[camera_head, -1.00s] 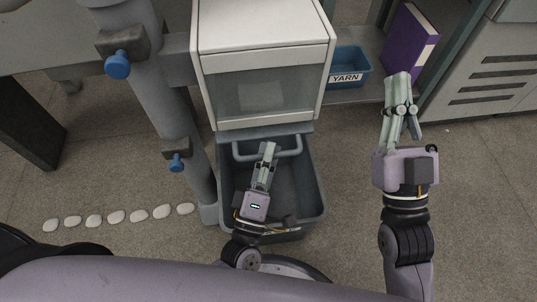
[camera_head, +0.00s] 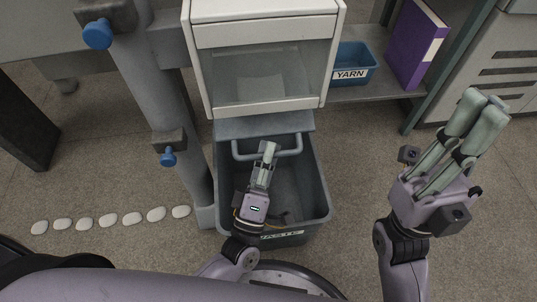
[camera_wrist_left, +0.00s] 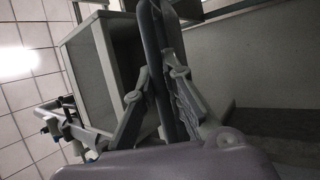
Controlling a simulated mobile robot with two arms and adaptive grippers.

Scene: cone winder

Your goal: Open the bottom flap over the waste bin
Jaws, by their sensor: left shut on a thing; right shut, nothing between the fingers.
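The grey bottom flap (camera_head: 262,126) sits under the white box, above the grey waste bin (camera_head: 316,200). A grey U-shaped handle (camera_head: 241,153) hangs from the flap's front. My left gripper (camera_head: 269,152) is at the middle of this handle and shut on it. In the left wrist view, my left gripper's fingers (camera_wrist_left: 160,108) close around a grey bar (camera_wrist_left: 153,48); the exact contact is partly hidden. My right gripper (camera_head: 485,108) is shut and empty, raised at the right, away from the flap.
The white box (camera_head: 262,36) with a clear window stands above the flap. A grey post (camera_head: 165,110) with blue knobs (camera_head: 98,34) is close on the left. A blue YARN bin (camera_head: 355,72) and purple binder (camera_head: 416,42) sit on a shelf at right. White stones (camera_head: 108,219) lie on the floor.

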